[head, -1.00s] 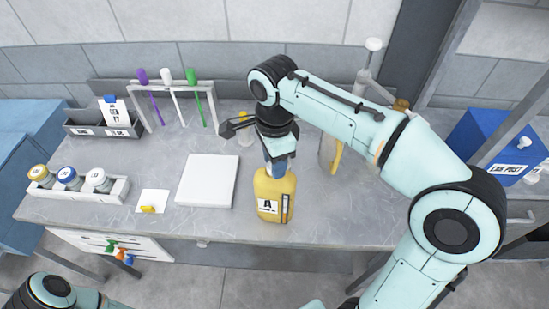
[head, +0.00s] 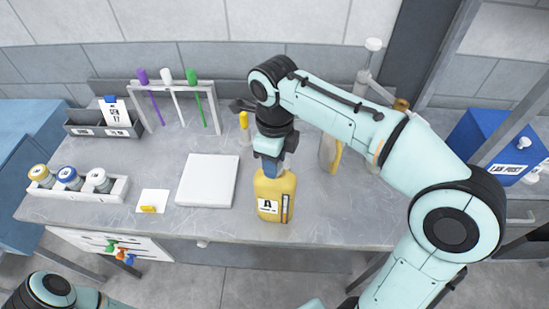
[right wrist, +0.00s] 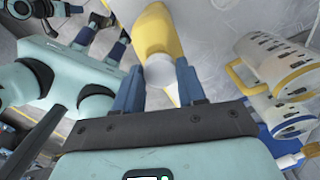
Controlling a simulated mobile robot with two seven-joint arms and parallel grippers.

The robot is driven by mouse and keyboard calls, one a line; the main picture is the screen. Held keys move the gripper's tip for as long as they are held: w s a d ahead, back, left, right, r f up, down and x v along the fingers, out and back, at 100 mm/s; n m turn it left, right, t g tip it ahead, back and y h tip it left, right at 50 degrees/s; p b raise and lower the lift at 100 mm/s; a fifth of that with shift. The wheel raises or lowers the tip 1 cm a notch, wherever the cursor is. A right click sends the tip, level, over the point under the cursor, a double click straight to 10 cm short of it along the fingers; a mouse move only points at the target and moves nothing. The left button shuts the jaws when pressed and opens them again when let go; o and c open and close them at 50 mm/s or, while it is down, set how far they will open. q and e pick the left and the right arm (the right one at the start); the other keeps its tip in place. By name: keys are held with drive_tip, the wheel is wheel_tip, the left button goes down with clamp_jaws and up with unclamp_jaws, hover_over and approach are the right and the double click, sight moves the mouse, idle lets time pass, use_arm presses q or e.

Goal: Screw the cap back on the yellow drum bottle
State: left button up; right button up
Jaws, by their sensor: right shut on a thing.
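The yellow drum bottle (head: 275,203) stands upright near the front edge of the table, its label facing the front. My right gripper (head: 271,170) points down directly over its top. In the right wrist view my right gripper (right wrist: 160,85) is shut on a pale round cap (right wrist: 160,70) between its blue fingers. The yellow bottle (right wrist: 153,30) is right beyond the cap. In the head view the fingers hide the cap, and I cannot tell how far it sits on the neck.
A white square pad (head: 207,181) lies left of the bottle, with a white card (head: 154,198) beyond it. A rack (head: 178,88) with hanging tools, a grey bin (head: 95,124) and a tray of jars (head: 110,190) stand further left. A jug (head: 330,153) stands behind right.

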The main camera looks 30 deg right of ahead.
drive_tip(key=o, duration=1.4)
